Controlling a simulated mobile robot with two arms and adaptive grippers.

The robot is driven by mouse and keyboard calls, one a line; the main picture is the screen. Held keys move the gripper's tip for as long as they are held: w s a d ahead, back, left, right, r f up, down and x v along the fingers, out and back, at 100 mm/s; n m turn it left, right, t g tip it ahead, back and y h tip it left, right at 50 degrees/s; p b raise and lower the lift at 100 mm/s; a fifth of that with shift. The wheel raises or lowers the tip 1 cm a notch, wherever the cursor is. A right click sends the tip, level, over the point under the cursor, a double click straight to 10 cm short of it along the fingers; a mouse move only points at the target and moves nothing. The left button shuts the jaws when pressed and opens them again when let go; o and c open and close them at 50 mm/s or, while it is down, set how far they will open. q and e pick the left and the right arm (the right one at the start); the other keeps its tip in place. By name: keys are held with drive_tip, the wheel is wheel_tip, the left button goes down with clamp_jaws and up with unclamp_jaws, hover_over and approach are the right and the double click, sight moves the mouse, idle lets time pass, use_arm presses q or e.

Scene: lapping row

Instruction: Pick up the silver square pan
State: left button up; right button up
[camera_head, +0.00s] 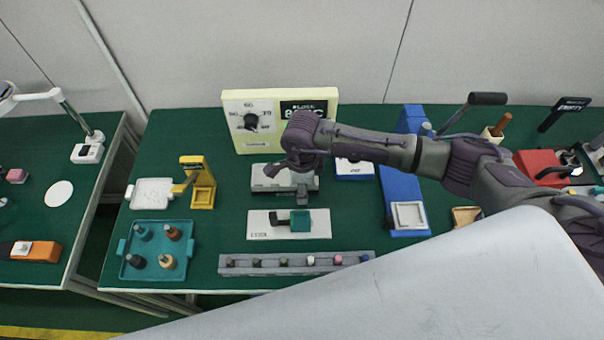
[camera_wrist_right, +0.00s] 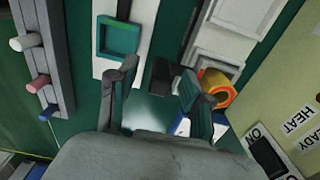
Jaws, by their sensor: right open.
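A pale silver square pan (camera_head: 408,216) with a raised rim sits at the near end of a long blue stand, right of centre. I cannot make it out in the right wrist view. My right gripper (camera_head: 292,190) reaches in from the right over a grey device (camera_head: 263,178), well to the left of the pan. In the right wrist view its two fingers (camera_wrist_right: 157,100) are apart, with nothing held between them. My left gripper is not in view.
A white plate with a teal block (camera_head: 300,221) and a grey rack (camera_head: 240,264) of small pegs lie nearer. A cream dial panel (camera_head: 330,103) stands behind. A teal tray (camera_head: 131,249), yellow stand (camera_head: 203,190) and pale handled tray (camera_head: 151,193) are left. A lever (camera_head: 488,98) rises behind my arm.

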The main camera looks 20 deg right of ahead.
clamp_jaws()
drive_tip(key=shift+r, duration=0.1)
